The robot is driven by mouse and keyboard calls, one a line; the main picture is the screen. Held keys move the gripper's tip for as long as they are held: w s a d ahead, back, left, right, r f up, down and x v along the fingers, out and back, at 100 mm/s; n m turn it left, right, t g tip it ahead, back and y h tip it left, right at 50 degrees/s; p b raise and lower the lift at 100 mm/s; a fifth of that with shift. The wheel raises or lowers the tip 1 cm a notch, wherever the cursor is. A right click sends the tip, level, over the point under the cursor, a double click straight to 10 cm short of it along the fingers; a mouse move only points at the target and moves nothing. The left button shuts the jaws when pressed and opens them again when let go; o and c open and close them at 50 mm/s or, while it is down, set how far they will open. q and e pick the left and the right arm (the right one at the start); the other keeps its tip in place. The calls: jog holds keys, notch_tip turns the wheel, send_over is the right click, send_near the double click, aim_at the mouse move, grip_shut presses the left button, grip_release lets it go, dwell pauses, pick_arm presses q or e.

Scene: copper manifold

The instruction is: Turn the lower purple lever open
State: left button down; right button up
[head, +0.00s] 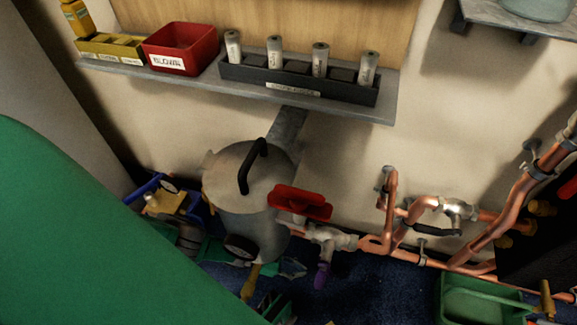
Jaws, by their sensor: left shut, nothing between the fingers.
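The purple lever (321,275) hangs down below a silver valve body (335,238) on the copper pipework, right of the grey lidded pot. My left gripper (292,268) seems to be the small grey shape just left of the purple lever, low and partly hidden by the pot. It is shut and empty, with a small gap seen between it and the lever. I cannot tell its depth relative to the lever. My right gripper is not in view.
The grey pot (250,195) with a black handle stands close left of the valve. A red handle (300,202) sits above the lever. Copper pipes (400,225) run right along the wall. A green tray (480,303) lies lower right. A shelf (225,84) overhangs behind.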

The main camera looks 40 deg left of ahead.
aim_at(327, 273)
pick_arm(q)
jog(key=shift+w+d+r, duration=0.15)
jog(key=shift+w+d, duration=0.3)
jog(key=shift+d, duration=0.4)
jog(key=shift+w+d+r, duration=0.1)
jog(key=shift+w+d, duration=0.4)
jog(key=shift+d, duration=0.4)
jog(key=shift+w+d+r, duration=0.15)
jog(key=shift+w+d, duration=0.3)
jog(key=shift+d, duration=0.4)
jog(key=shift+w+d, duration=0.1)
jog(key=shift+d, duration=0.1)
jog(key=shift+w+d+r, duration=0.15)
jog(key=shift+d, duration=0.55)
jog(key=shift+w+d+r, duration=0.1)
jog(key=shift+d, duration=0.15)
jog(key=shift+a, duration=0.1)
